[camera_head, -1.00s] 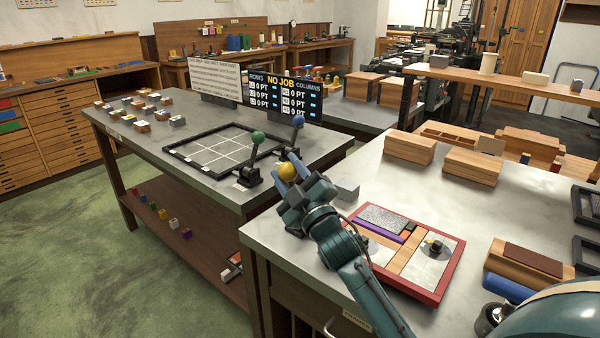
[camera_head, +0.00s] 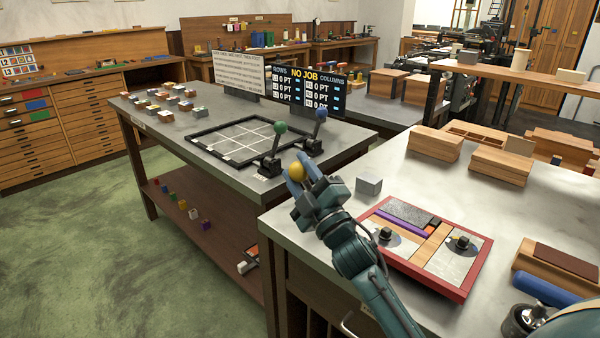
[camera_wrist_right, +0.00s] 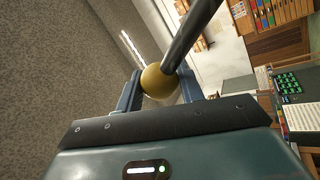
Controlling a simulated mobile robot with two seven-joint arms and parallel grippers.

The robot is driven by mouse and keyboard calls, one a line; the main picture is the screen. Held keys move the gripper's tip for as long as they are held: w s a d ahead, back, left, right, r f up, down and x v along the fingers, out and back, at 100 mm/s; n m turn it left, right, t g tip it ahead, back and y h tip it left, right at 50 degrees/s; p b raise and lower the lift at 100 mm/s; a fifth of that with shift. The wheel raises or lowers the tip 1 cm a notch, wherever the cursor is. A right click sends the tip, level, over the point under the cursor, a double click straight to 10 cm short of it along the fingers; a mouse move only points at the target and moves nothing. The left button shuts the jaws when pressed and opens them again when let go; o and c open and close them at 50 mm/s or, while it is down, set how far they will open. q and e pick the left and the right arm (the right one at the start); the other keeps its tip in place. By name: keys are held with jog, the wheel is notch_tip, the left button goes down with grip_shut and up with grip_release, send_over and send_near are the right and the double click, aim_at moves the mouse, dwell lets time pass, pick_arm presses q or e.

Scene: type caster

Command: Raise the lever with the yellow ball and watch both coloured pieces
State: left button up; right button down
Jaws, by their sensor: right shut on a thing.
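The yellow ball (camera_head: 296,172) is between the two fingers of my right gripper (camera_head: 298,180), which is shut on it near the left edge of the right-hand table. In the right wrist view the ball (camera_wrist_right: 158,83) sits between the blue fingers, and a dark rod (camera_wrist_right: 192,35) runs from it to the upper right. The lever's base is hidden in the head view. Levers with a green ball (camera_head: 280,128) and a blue ball (camera_head: 320,115) stand behind it on the left-hand table. I cannot tell which coloured pieces are meant. My left gripper is not in view.
A red-framed tray (camera_head: 455,293) with a purple bar (camera_head: 402,223) lies right of my forearm. A grey cube (camera_head: 369,185) is close to the gripper's right. A black grid frame (camera_head: 196,143) and a "NO JOB" board (camera_head: 303,88) are on the left table.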

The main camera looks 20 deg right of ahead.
jog(key=c, duration=0.9)
grip_release()
jog(key=shift+a+f, duration=0.1)
jog(key=shift+a, duration=0.05)
jog(key=shift+s+f, duration=0.3)
jog(key=shift+s, duration=0.2)
jog(key=s+d+b, duration=0.1)
jog(key=s+d, duration=0.1)
jog(key=s, duration=1)
